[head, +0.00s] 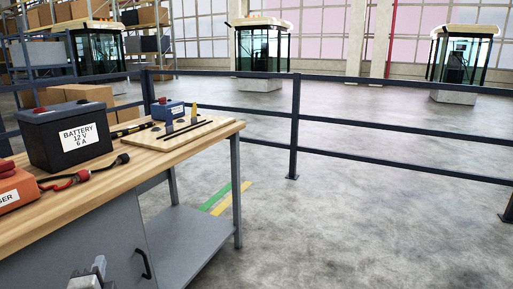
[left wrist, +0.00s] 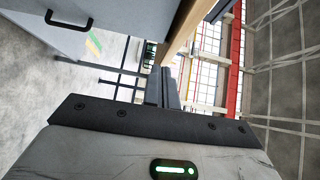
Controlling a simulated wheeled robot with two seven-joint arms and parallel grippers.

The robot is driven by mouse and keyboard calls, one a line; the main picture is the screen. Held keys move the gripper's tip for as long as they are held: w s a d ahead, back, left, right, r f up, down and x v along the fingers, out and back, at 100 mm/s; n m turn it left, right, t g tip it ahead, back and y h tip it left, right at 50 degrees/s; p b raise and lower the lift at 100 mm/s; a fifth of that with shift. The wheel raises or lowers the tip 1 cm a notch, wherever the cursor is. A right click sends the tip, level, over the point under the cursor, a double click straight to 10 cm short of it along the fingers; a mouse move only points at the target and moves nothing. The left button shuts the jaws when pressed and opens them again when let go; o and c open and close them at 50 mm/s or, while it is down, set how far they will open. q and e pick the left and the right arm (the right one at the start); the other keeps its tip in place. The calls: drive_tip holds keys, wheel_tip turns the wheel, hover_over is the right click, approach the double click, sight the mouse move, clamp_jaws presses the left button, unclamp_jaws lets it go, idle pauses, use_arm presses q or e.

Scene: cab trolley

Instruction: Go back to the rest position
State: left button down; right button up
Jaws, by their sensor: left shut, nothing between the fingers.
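My left gripper (head: 92,274) shows at the bottom left of the head view, low in front of the workbench's grey cabinet and partly cut off by the frame edge. In the left wrist view its two dark fingers (left wrist: 162,82) lie close together, shut with nothing between them. The workbench (head: 178,160) has a wooden top and stands to the left; its top is above and beyond the gripper. My right gripper is in neither view.
A black battery (head: 65,138), red-black cables (head: 85,175), an orange charger (head: 14,188) and a wooden board (head: 165,138) with small tools lie on the bench. A cabinet handle (head: 144,264) sticks out near my gripper. Dark railings (head: 295,125) stand behind; the floor at right is clear.

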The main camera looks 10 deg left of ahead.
use_arm(q)
drive_tip(key=s+d+f+n+g+h+p, duration=0.1)
drive_tip(key=s+d+n+h+p, duration=0.1)
drive_tip(key=d, duration=0.6)
drive_tip(key=s+d+f+n+g+h+p, duration=0.2)
drive_tip(key=s+d+n+h+p, duration=0.1)
drive_tip(key=s+d+h, duration=0.3)
drive_tip(key=s+d+f+n+g+h+p, duration=0.2)
drive_tip(key=s+d+n, duration=0.3)
drive_tip(key=s+d, duration=0.3)
drive_tip(key=d+h, duration=0.1)
drive_tip(key=d, duration=0.3)
drive_tip(key=shift+d+f+h+p, duration=0.2)
drive_tip(key=shift+f+h+p, duration=0.1)
drive_tip(key=shift+h, duration=0.1)
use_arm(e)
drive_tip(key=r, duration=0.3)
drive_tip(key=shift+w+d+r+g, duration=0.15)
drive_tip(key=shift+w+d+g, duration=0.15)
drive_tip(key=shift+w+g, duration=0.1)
